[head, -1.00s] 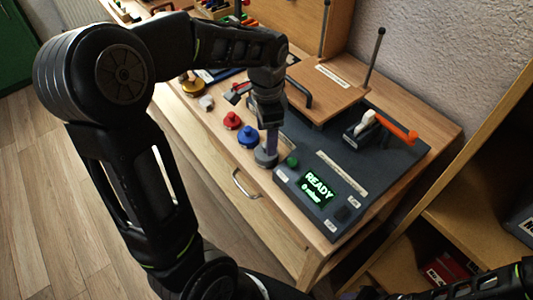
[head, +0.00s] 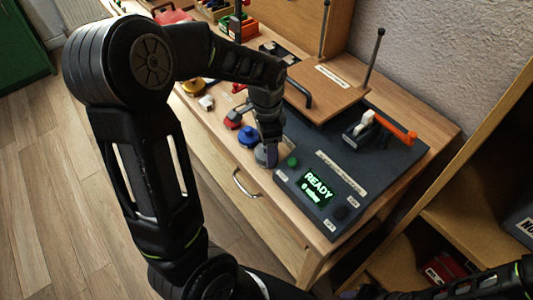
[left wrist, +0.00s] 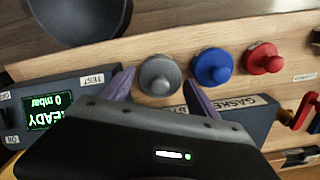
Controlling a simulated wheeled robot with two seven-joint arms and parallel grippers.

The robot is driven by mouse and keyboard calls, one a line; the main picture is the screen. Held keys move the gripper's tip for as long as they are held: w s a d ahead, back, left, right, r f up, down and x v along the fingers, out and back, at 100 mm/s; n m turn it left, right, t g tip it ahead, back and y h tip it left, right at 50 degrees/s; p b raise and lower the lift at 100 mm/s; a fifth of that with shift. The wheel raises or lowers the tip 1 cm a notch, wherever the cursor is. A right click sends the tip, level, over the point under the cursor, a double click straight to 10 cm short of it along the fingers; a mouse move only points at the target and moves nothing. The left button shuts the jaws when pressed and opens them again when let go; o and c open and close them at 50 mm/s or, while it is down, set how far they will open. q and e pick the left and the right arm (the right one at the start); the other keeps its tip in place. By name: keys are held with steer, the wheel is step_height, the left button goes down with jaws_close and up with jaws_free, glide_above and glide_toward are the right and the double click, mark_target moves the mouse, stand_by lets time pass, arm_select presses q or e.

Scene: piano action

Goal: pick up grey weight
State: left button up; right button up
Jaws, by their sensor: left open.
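The grey weight (left wrist: 159,75) is a round disc with a knob. It stands on the wooden table in front of my left gripper in the left wrist view. My left gripper (left wrist: 160,92) is open, with one purple finger on each side of the weight's near edge. In the head view the left gripper (head: 270,152) hangs over the grey weight (head: 261,157) and partly hides it. I cannot tell whether a finger touches it. My right arm (head: 440,290) shows at the bottom right edge; its jaws are not clear.
A blue weight (left wrist: 213,67) and a red weight (left wrist: 263,58) stand in a row beside the grey one. The dark gasket tester (head: 338,170), its screen (head: 314,190) reading READY, 0 mbar, is close by. A shelf (head: 475,215) stands at the right.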

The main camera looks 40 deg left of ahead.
arm_select(q)
steer(key=shift+c, duration=0.4)
jaws_close()
stand_by(0.4)
